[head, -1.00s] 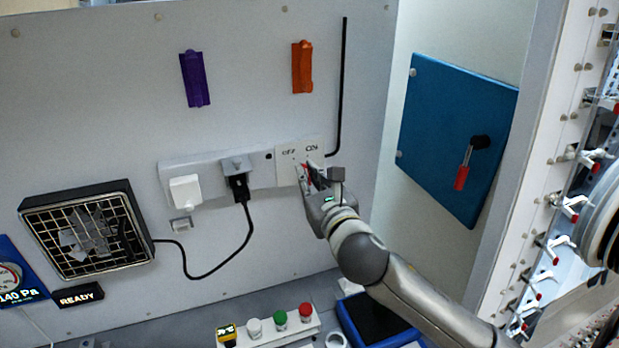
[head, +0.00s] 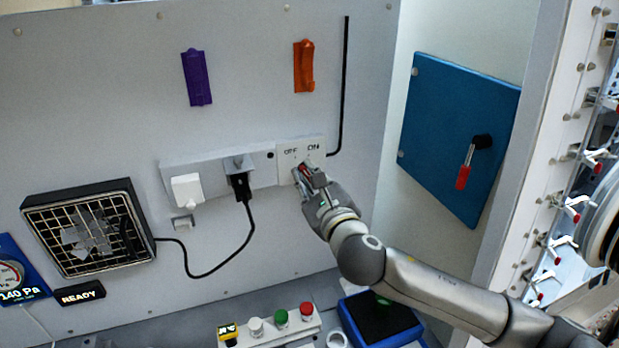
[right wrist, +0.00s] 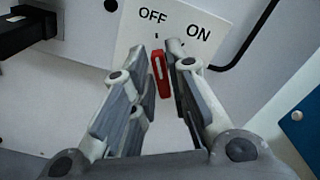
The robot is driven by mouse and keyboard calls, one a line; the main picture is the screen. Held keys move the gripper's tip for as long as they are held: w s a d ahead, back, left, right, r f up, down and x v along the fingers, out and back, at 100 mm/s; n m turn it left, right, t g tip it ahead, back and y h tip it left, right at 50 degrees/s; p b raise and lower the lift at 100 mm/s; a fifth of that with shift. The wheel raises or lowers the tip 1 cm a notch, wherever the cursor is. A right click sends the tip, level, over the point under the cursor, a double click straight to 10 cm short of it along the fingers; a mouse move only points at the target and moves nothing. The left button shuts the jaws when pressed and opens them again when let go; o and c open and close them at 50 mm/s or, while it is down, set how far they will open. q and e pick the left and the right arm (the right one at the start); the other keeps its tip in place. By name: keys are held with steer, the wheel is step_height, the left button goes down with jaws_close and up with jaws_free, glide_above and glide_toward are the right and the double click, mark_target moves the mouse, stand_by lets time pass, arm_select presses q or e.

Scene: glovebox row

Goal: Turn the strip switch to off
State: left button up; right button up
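The strip switch is a white plate (head: 290,150) marked OFF and ON at the right end of the power strip (head: 215,182). Its red lever (right wrist: 160,74) shows in the right wrist view, with its upper end toward the small mark under OFF. My right gripper (head: 304,172) is at the plate, its fingers (right wrist: 158,60) apart on either side of the lever. The lever looks close to the right finger; I cannot tell whether they touch. In the head view the fingers partly hide the lever. My left gripper is not in view.
A white plug (head: 186,190) and a black plug (head: 240,184) sit in the strip; a cord runs to the heater-like grille box (head: 85,228). Purple (head: 196,78) and orange (head: 303,66) holders are above. A blue panel (head: 455,130) is at the right, a button box (head: 270,328) below.

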steer(key=shift+o, duration=1.1)
steer(key=v, duration=1.2)
